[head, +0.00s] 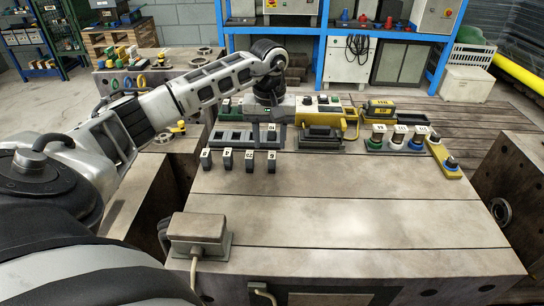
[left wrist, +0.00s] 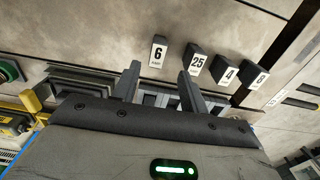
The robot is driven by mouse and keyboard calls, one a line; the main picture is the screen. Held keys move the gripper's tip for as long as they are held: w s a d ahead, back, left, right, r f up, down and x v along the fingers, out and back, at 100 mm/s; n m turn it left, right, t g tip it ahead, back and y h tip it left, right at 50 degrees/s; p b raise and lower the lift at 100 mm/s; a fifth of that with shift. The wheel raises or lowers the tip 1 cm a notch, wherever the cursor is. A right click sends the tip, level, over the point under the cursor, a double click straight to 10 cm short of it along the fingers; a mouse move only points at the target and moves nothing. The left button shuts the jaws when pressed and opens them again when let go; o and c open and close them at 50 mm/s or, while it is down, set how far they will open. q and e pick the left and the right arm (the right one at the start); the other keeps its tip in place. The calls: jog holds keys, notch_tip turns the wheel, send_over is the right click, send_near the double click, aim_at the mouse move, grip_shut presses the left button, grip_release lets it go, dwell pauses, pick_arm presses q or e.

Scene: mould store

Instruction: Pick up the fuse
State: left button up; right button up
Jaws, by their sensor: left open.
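Several small dark fuse blocks with white number labels stand in a row on the table. They read 6 (left wrist: 158,52), 25 (left wrist: 194,63), 4 (left wrist: 225,70) and 8 (left wrist: 257,76) in the left wrist view. In the head view the row runs from the left block (head: 206,159) to the right block (head: 272,163). My left gripper (left wrist: 158,73) is open, with nothing visible between its fingers. Its fingertips point towards the gap around the 6 and 25 blocks, apart from both. In the head view it hangs just behind the row, above the grey slotted rack (head: 232,136). My right gripper is not seen.
A dark grey block (head: 321,138) stands right of the rack. A yellow device (head: 379,108), several coloured labelled cartridges (head: 397,137) and a yellow strip (head: 438,150) are farther right. A corded box (head: 197,234) sits at the front left. The table's middle and front right are clear.

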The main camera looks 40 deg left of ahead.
aim_at(272, 155)
pick_arm(q)
jog(key=f, duration=0.2)
jog(key=d+f, duration=0.1)
jog(key=f, duration=0.2)
jog(key=shift+s, duration=0.2)
jog(key=shift+c, duration=0.3)
grip_shut()
notch_tip(272, 155, up, 10)
jog(key=shift+p, duration=0.3)
